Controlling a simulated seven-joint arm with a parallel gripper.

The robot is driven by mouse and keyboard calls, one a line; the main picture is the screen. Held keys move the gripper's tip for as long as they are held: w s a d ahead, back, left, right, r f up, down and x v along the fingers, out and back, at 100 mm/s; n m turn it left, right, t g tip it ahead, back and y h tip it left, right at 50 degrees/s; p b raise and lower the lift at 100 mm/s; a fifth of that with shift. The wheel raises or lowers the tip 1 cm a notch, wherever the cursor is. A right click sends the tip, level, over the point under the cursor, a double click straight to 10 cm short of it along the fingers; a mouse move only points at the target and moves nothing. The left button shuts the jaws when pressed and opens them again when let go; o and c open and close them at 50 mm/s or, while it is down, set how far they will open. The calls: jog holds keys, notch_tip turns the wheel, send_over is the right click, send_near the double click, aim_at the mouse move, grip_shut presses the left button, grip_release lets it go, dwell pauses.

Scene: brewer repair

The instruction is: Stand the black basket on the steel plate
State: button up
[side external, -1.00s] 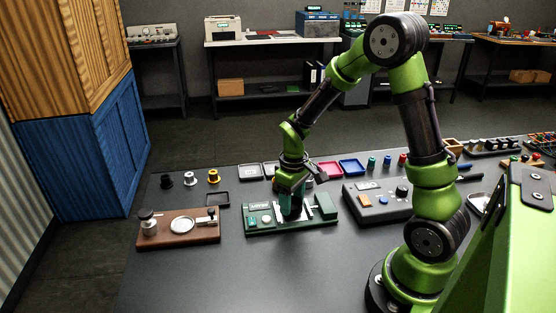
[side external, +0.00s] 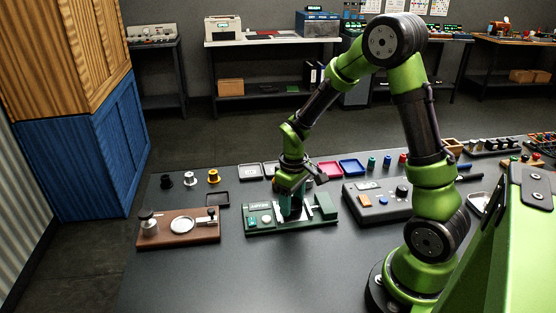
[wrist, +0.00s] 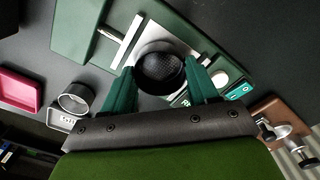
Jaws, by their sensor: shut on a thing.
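The black basket (wrist: 160,72) is a round, dark cup with a mesh-like inside. My gripper (wrist: 159,66) has its two green fingers on either side of the basket and is shut on it. In the side view my gripper (side external: 291,207) is low over the green fixture, and its fingers largely hide the basket. The steel plate (wrist: 131,44) is a bright flat piece on the green fixture. In the wrist view the basket covers part of the plate. I cannot tell whether its underside touches the plate.
The green fixture (side external: 262,231) has a labelled panel at its left. A brown board (side external: 180,238) with metal parts stands left of it, and a dark grey control box (side external: 376,203) right. Small trays and spools lie behind. The tabletop in front is clear.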

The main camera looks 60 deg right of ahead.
jog(key=shift+f, duration=0.2)
jog(key=o, duration=1.1)
jog(key=shift+c, duration=1.2)
jog(key=shift+o, duration=0.7)
jog(key=shift+a, duration=0.15)
jog(key=shift+o, duration=0.9)
jog(key=shift+r, duration=0.45)
notch_tip(320, 180, up, 6)
